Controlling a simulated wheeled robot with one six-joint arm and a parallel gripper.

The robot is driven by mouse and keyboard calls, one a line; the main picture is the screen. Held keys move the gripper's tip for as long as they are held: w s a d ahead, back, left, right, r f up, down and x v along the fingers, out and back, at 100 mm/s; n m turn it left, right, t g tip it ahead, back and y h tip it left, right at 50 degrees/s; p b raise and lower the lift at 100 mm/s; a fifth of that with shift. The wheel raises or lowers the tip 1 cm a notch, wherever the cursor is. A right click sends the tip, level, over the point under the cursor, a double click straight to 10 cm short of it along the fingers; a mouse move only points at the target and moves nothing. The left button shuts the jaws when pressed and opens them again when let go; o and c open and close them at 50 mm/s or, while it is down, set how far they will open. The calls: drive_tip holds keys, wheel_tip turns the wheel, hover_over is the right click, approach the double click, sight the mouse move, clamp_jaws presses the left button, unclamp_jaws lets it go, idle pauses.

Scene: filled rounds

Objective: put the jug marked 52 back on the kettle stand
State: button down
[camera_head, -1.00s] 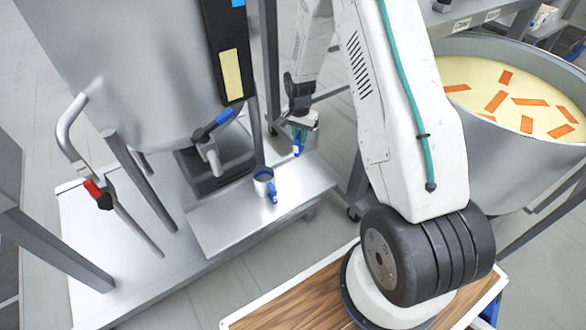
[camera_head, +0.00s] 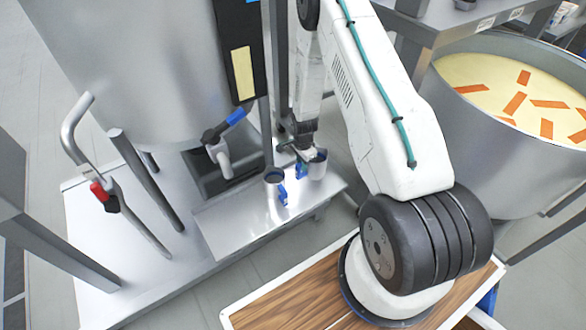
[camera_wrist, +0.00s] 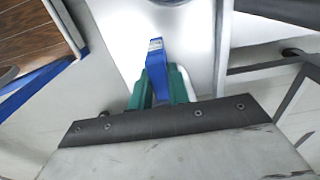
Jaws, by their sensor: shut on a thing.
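My gripper (camera_head: 302,150) is shut on the blue handle of a grey metal jug (camera_head: 318,166), at the right end of the kettle stand's plate (camera_head: 228,228). In the wrist view the blue handle (camera_wrist: 157,75) sits between the green fingers. I cannot tell whether this jug touches the plate or hangs just above it. A second jug (camera_head: 273,178) with a blue handle stands on the plate to its left. No number is legible on either jug. The kettle (camera_head: 140,70) rises behind, with its tap (camera_head: 222,155) left of the jugs.
A vat (camera_head: 490,130) of pale liquid with orange strips stands at the right. A lever with a red part (camera_head: 103,192) and a slanted post (camera_head: 148,178) are at the left. The plate's front left part is clear. A wood-topped surface (camera_head: 300,305) is in front.

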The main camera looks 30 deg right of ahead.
drive_tip(key=shift+w+a+f, duration=0.4)
drive_tip(key=shift+a+f, duration=0.05)
drive_tip(key=shift+f, duration=0.2)
drive_tip(key=shift+w+a+f, duration=0.4)
drive_tip(key=shift+w+f, duration=0.05)
drive_tip(key=shift+f, duration=0.15)
drive_tip(key=shift+w+a+f, duration=0.4)
drive_tip(key=shift+a+f, duration=0.05)
drive_tip(key=shift+f, duration=0.3)
drive_tip(key=c, duration=1.3)
unclamp_jaws()
